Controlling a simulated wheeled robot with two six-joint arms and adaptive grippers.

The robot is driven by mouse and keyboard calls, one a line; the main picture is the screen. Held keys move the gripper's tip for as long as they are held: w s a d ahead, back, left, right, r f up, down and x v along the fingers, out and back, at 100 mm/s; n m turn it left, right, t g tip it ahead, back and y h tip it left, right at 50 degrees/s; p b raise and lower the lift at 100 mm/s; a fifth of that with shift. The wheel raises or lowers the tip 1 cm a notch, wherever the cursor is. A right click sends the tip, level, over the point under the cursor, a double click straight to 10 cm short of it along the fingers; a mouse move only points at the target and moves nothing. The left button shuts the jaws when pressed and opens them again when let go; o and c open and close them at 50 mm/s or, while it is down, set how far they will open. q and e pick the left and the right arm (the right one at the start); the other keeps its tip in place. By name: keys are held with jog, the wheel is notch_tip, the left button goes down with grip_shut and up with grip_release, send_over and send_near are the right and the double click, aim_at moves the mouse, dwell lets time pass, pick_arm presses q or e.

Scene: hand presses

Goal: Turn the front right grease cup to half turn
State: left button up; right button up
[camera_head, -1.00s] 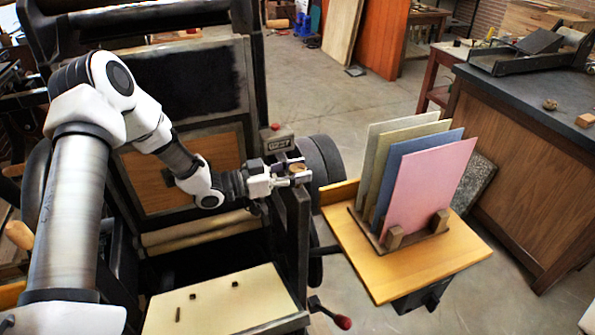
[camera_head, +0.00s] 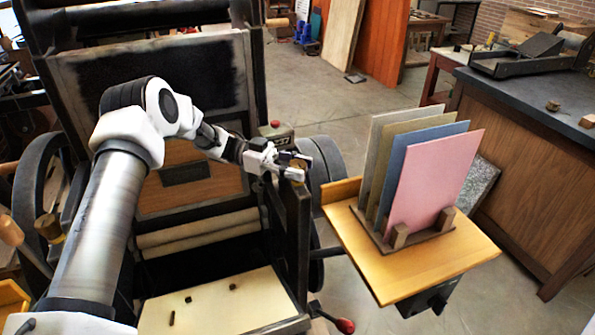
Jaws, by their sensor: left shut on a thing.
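My left gripper (camera_head: 290,167) reaches in from the left over the press. It is shut on the front right grease cup (camera_head: 299,164), a small brass-coloured cup on top of the dark right-hand post (camera_head: 295,215) of the press. The fingers hide most of the cup, so its turn angle cannot be read. My right gripper is out of view.
A grey box with a red button (camera_head: 277,134) stands just behind the gripper. A wooden side shelf (camera_head: 425,277) with several upright coloured boards is to the right. A red-knobbed lever (camera_head: 345,326) sticks out below. A dark-topped cabinet (camera_head: 535,170) stands at far right.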

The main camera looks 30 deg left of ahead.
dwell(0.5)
pick_arm(q)
jog(key=o, duration=1.2)
jog(key=shift+c, duration=0.2)
jog(key=a, duration=1.2)
jog(key=shift+s, duration=0.25)
